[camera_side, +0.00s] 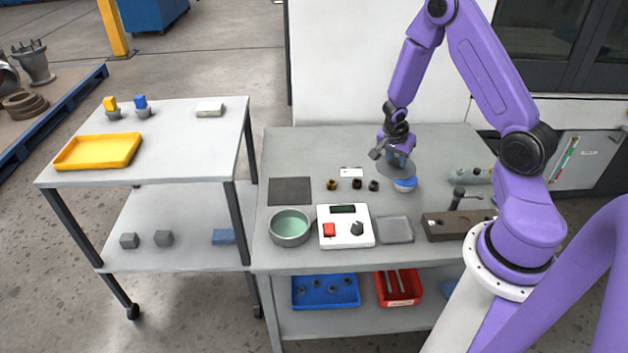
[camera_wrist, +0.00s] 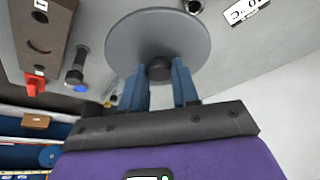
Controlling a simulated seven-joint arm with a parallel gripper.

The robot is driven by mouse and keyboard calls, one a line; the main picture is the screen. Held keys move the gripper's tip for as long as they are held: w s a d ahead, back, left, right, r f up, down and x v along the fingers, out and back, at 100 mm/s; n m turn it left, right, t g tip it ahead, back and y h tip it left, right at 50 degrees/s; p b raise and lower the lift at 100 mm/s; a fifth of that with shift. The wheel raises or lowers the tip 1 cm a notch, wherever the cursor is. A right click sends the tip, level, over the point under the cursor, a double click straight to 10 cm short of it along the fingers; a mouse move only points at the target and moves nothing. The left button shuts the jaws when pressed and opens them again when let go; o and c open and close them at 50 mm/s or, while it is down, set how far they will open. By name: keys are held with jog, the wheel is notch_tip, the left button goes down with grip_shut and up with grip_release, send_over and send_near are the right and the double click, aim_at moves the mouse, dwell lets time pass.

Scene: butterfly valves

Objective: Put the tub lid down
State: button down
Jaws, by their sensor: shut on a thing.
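The tub lid is a grey disc (camera_side: 396,167) with a dark knob. In the wrist view the lid (camera_wrist: 158,30) spans the top middle, and its knob (camera_wrist: 159,69) sits between my two blue fingers. My gripper (camera_side: 397,150), also in the wrist view (camera_wrist: 161,88), is shut on this knob. The lid hangs above the right-back part of the bench, over or just behind a small blue-and-white round item (camera_side: 404,185). I cannot tell the gap. The round grey tub (camera_side: 290,240) stands open at the bench's front left, with a pale green inside.
A dark square mat (camera_side: 290,191) lies bare behind the tub. Several small dark fittings (camera_side: 357,184) stand mid-bench. The back left of the bench (camera_side: 300,150) is clear.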

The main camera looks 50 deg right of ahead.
jog(key=w+a+n+t+y, duration=0.1)
jog(key=w+a+n+t, duration=0.1)
jog(key=w+a+n, duration=0.6)
jog(key=w+a+n+t+y, duration=0.2)
jog(key=w+a+n, duration=0.2)
jog(key=a, duration=0.8)
jog(key=w+f, duration=0.3)
jog(key=w, duration=0.1)
jog(key=w+d+f, duration=0.1)
jog(key=w+f, duration=0.1)
jog(key=w, duration=0.3)
jog(key=w+f, duration=0.3)
jog(key=w, duration=0.1)
jog(key=shift+w+d+f, duration=0.2)
jog(key=shift+d+f, duration=0.15)
jog(key=shift+d, duration=0.05)
jog(key=shift+w+f, duration=0.3)
jog(key=shift+f, duration=0.1)
jog(key=shift+f+n, duration=0.3)
jog(key=shift+f, duration=1.2)
jog(key=shift+f, duration=0.15)
jog(key=c, duration=0.8)
grip_release()
jog(key=shift+c, duration=0.2)
